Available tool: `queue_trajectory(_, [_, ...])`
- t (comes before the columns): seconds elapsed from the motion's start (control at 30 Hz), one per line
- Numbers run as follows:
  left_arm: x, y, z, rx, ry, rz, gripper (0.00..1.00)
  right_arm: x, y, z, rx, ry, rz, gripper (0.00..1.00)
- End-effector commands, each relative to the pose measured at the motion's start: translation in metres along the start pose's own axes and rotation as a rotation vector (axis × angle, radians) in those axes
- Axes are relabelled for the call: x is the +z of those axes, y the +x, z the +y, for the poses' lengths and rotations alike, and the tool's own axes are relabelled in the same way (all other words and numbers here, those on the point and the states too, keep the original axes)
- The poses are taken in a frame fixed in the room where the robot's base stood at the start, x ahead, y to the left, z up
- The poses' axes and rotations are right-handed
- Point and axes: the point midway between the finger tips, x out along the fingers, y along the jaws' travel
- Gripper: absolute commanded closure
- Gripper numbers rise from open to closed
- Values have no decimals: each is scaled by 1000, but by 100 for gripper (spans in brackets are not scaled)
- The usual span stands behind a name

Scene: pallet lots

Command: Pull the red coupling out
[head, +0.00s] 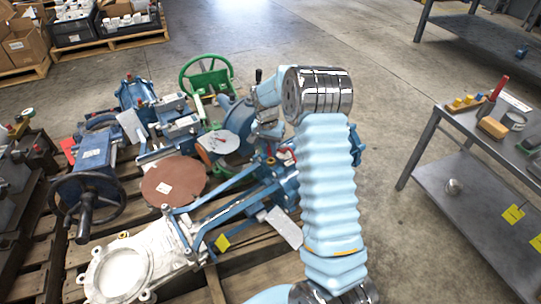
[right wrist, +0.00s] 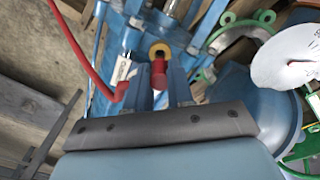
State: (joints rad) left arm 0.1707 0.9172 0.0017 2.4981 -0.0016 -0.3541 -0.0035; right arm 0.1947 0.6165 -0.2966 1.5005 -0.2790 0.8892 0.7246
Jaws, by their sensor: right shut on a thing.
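The red coupling (right wrist: 159,74) is a short red cylinder in the right wrist view, with a yellow ring (right wrist: 159,50) at its far end. My right gripper (right wrist: 161,88) is shut on it, with one finger on each side. In the head view my right gripper (head: 268,135) reaches down among the blue machine parts (head: 235,190) on the pallet. The coupling cannot be made out clearly there. Whether it is still seated in its fitting cannot be told. My left gripper is not in view.
A red hose (right wrist: 73,45) runs close beside the gripper's left finger. A round white dial (head: 218,142), a green handwheel (head: 206,75) and a brown disc (head: 174,182) crowd the pallet. A grey table (head: 450,117) stands at the right, with open floor between.

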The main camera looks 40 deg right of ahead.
Motion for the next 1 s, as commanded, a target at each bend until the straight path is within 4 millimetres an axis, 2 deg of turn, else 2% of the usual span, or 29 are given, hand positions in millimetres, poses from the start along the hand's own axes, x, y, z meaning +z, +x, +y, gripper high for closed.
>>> queue_trajectory(0.6, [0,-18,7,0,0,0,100,0,-27,0,-1,-1,1,100])
queue_trajectory(1.0, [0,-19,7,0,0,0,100,0,-28,0,-1,-1,0,100])
